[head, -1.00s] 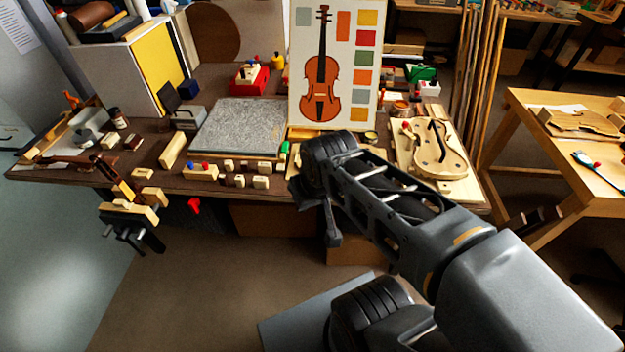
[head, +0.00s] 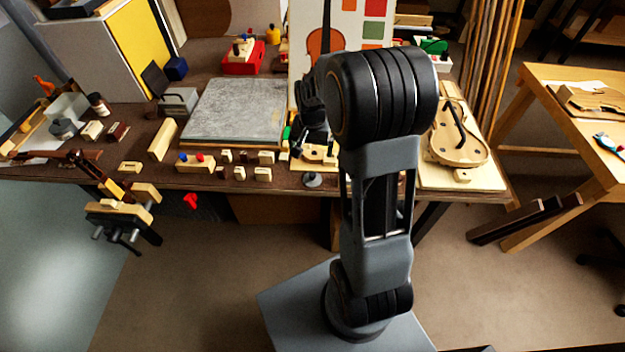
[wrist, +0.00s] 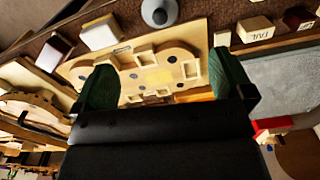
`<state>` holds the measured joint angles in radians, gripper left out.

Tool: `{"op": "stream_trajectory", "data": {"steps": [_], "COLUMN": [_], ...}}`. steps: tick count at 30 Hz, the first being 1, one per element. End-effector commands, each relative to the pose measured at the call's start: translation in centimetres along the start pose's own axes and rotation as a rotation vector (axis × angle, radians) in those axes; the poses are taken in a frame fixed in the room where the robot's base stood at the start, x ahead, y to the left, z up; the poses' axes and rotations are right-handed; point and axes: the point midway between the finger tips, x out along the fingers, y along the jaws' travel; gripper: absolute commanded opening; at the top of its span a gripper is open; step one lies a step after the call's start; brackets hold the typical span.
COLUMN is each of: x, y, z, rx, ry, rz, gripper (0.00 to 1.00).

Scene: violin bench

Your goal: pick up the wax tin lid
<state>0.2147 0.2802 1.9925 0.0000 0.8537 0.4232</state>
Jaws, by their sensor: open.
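A round grey disc with a darker knob, the likeliest wax tin lid (wrist: 158,12), lies flat at the top edge of the wrist view, partly cut off. In the head view the same lid (head: 313,181) sits near the bench's front edge. My gripper (wrist: 165,82) is open and empty, its two green-padded fingers wide apart. It hangs over a pale wooden form with holes (wrist: 150,66), with the lid beyond this form, outside the fingers. In the head view my arm hides most of my gripper.
A grey stone slab (head: 235,108) lies left of my gripper in the head view. Small wooden blocks (head: 196,163) stand along the bench front. A violin plate on a board (head: 458,150) lies to the right. A picture panel (head: 372,32) stands behind my arm.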

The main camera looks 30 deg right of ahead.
Motion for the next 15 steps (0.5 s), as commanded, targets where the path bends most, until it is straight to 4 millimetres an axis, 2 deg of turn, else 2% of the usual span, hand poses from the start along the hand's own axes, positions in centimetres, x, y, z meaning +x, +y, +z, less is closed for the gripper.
{"op": "stream_trajectory", "data": {"steps": [9, 15], "x": [5.8, 8.6], "y": [0.2, 0.2], "z": [-0.6, -0.6], "rx": [0.031, 0.03], "ry": [-0.019, -0.017], "rz": [0.009, 0.008], "gripper": [0.99, 0.99]}}
